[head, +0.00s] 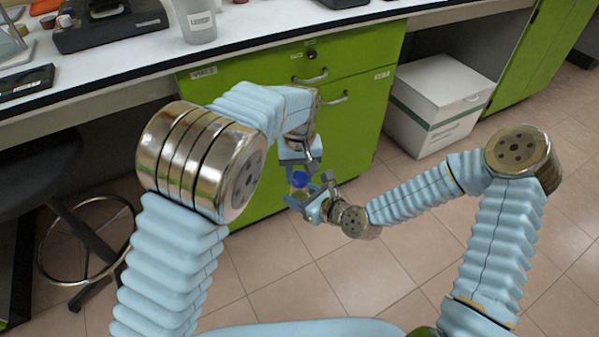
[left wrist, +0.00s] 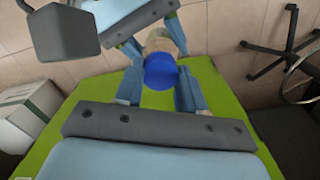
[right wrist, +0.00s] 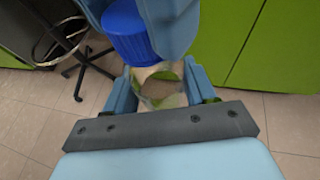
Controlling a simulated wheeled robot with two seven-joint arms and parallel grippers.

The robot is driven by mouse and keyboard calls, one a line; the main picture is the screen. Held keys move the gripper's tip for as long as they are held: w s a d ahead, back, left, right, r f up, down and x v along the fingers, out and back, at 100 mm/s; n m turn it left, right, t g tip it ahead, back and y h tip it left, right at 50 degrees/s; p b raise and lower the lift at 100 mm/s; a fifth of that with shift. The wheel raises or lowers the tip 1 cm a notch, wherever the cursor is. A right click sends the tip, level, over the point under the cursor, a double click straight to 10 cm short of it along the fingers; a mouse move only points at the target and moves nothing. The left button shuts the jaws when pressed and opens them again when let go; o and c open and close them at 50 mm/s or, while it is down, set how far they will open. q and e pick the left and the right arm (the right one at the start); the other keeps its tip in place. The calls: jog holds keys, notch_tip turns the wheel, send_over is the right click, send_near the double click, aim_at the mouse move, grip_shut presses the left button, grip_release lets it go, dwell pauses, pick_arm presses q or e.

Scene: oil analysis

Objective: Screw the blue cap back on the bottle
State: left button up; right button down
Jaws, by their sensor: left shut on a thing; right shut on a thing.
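The blue cap (head: 300,179) is between the fingers of my left gripper (head: 300,172), which comes down from above and is shut on it. The cap also shows in the left wrist view (left wrist: 160,71) and the right wrist view (right wrist: 128,25). The clear bottle (right wrist: 160,88), with green and whitish patches, is between the fingers of my right gripper (right wrist: 158,80), which is shut on it. The cap sits at the bottle's mouth end, close to it. The bottle's neck is hidden, so I cannot tell whether the cap touches it or is threaded on.
Both grippers are over open floor in front of the green cabinet (head: 352,125). The white worktop (head: 140,65) behind holds a grey container (head: 197,20) and a dark device (head: 108,28). A white box (head: 438,95) stands right; a dark stool (head: 40,175) stands left.

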pick_arm(q)
jog(key=o, duration=1.2)
jog(key=shift+o, duration=0.2)
jog(key=shift+r, duration=0.1)
notch_tip(320, 180, up, 12)
jog(key=s+a+f, duration=0.1)
jog(key=a+f, duration=0.4)
jog(key=f, duration=0.5)
jog(key=s+a+f+g+h, duration=0.1)
jog(key=a+f, duration=0.3)
jog(key=f, duration=0.5)
jog(key=s+a+f, duration=0.1)
jog(key=a+f, duration=0.4)
jog(key=f, duration=0.5)
jog(key=s+f+h, duration=0.1)
jog(key=s+f, duration=0.2)
jog(key=s, duration=0.3)
jog(key=s+f+n+t+h, duration=0.1)
jog(key=s+f, duration=0.2)
jog(key=s, duration=0.3)
jog(key=s+a+f+h, duration=0.1)
jog(key=s+f, duration=0.1)
jog(key=s, duration=0.3)
jog(key=shift+s+f+t, duration=0.3)
jog(key=shift+s+f, duration=0.1)
